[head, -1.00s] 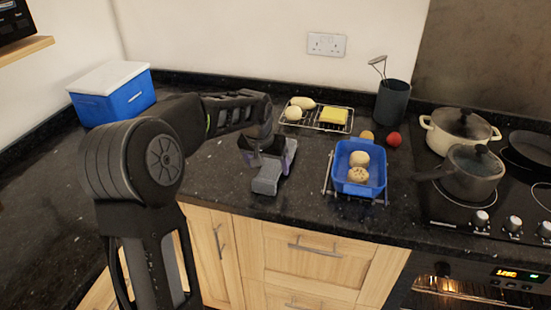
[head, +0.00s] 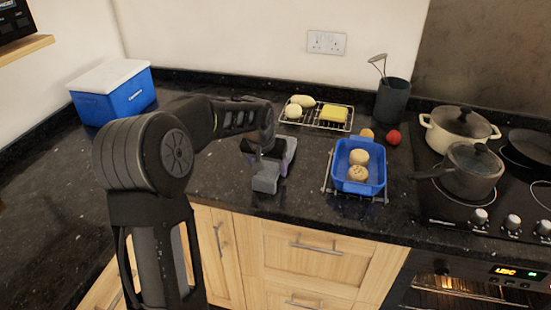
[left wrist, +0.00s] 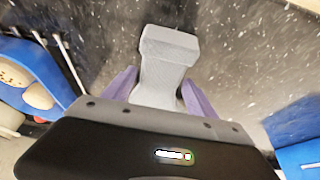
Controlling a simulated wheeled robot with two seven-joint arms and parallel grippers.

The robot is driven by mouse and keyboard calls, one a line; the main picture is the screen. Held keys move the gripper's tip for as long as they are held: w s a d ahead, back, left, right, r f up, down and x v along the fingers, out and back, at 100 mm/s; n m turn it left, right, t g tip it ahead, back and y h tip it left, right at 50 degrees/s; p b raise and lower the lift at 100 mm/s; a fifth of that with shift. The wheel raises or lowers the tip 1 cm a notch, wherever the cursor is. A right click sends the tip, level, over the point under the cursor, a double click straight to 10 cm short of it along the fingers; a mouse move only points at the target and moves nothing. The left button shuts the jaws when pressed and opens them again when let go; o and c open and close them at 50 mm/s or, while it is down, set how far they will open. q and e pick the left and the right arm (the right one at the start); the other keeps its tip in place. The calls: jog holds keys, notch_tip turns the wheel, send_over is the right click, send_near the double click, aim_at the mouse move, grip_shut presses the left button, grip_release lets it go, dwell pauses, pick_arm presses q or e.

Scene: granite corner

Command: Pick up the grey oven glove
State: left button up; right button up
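The grey oven glove (head: 265,183) lies on the dark granite counter near its front edge. In the left wrist view the glove (left wrist: 164,62) points away from the camera, its near part hidden under the gripper body. My left gripper (head: 270,163) is low over the glove. Its two purple fingers (left wrist: 160,92) stand on either side of the glove, apart from each other. They look open, with the glove between them; contact is hard to make out. My right gripper is in neither view.
A blue dish (head: 345,184) with round bread pieces stands on a rack right of the glove. Behind are a wire rack (head: 318,123) with food and a utensil pot (head: 392,103). A cool box (head: 127,97) is at left, pans (head: 470,172) on the hob.

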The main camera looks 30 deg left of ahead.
pick_arm(q)
jog(key=c, duration=1.3)
jog(key=shift+r, duration=0.15)
notch_tip(320, 180, up, 10)
jog(key=shift+f+b, duration=0.1)
jog(key=shift+b, duration=0.4)
